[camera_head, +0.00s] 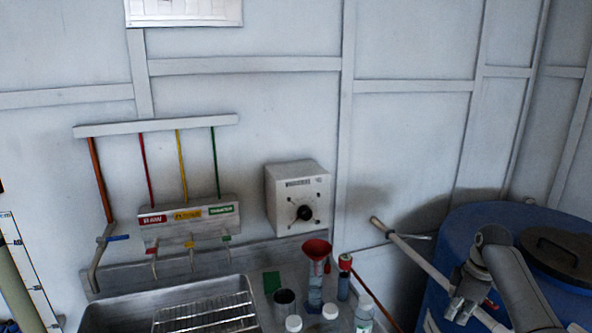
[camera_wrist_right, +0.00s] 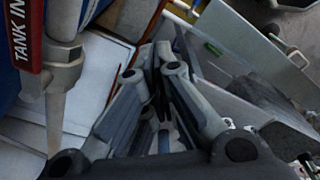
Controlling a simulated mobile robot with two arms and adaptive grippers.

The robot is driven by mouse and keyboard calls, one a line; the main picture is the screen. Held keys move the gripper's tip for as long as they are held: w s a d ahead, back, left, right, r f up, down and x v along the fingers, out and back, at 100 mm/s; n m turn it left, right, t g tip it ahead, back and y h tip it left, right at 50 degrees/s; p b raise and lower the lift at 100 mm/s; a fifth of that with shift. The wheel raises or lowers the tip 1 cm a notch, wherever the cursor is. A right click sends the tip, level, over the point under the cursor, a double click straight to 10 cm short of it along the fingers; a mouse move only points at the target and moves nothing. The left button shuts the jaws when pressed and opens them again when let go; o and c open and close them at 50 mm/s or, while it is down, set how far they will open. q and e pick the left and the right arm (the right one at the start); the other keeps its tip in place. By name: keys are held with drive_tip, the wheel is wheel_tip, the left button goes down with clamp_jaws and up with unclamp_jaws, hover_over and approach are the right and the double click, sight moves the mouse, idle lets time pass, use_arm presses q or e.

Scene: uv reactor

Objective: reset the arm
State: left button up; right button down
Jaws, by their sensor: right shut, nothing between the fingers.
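My right arm (camera_head: 525,285) comes in at the lower right of the head view. Its gripper (camera_head: 462,303) is shut and empty, in front of the blue barrel (camera_head: 440,250) and close to a pale pipe (camera_head: 418,258). I cannot tell whether it touches the pipe. In the right wrist view the closed gripper fingers (camera_wrist_right: 165,62) fill the middle. A red label reading "TANK IN" (camera_wrist_right: 22,38) and a pale pipe (camera_wrist_right: 62,75) are to their left. My left gripper is not in view.
A steel sink (camera_head: 110,310) with a wire rack (camera_head: 205,315) is at lower left. A white control box (camera_head: 298,197) and labelled valve panel (camera_head: 188,217) are at the wall.

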drive_tip(key=s+a+f+m+h, duration=0.1)
drive_tip(key=s+a+f+m, duration=0.2)
drive_tip(key=s+a+f, duration=1.15)
drive_tip(key=s+a+r+m+t, duration=0.1)
drive_tip(key=s+a+r+m, duration=0.2)
drive_tip(key=s, duration=0.8)
drive_tip(key=s+a+r+m+t, duration=0.15)
drive_tip(key=s+m, duration=0.25)
drive_tip(key=s, duration=0.8)
wheel_tip(320, 180, down, 27)
drive_tip(key=s+g+b, duration=0.1)
drive_tip(key=s+d+f+g+b, duration=0.1)
drive_tip(key=s+d+f, duration=0.1)
drive_tip(key=s+f, duration=1.5)
drive_tip(key=shift+f, duration=0.4)
